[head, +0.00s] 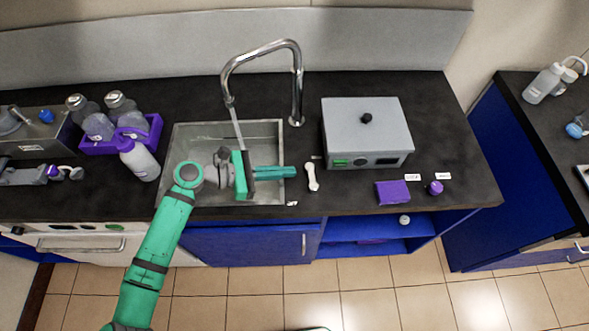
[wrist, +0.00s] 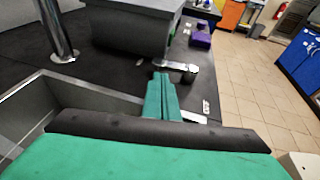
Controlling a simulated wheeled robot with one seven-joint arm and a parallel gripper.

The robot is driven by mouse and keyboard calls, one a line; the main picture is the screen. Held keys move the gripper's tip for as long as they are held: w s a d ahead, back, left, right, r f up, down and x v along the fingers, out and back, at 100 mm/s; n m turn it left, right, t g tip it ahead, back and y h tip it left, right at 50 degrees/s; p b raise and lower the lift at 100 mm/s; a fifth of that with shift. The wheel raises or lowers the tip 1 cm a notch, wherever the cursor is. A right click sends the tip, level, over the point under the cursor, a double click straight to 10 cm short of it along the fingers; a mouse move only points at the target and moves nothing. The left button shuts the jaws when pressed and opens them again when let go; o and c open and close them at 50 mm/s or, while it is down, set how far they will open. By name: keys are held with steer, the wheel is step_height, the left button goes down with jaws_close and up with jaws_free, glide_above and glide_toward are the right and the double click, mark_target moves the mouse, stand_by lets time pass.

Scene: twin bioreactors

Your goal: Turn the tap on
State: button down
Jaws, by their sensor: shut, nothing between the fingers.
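The chrome tap (head: 297,85) arches over the steel sink (head: 205,133). A thin grey streak (head: 236,125) runs from its spout down towards my gripper and looks like running water. A small pale lever (head: 312,177) is on the counter right of the sink; it also shows in the wrist view (wrist: 175,66). My gripper (head: 290,172) reaches rightwards over the sink with its green fingers shut and empty. The tips are just left of the lever, with a small gap in the head view. In the wrist view the fingertips (wrist: 160,80) are close to the lever; contact is unclear.
A grey box device (head: 365,128) stands right of the tap. A purple box (head: 392,192) and a small purple item (head: 435,187) lie near the counter's front edge. A purple rack (head: 95,146) with bottles is left of the sink. The counter behind the lever is clear.

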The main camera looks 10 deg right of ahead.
steer(key=v, duration=1.1)
steer(key=shift+w+f, duration=0.2)
steer(key=shift+w, duration=0.25)
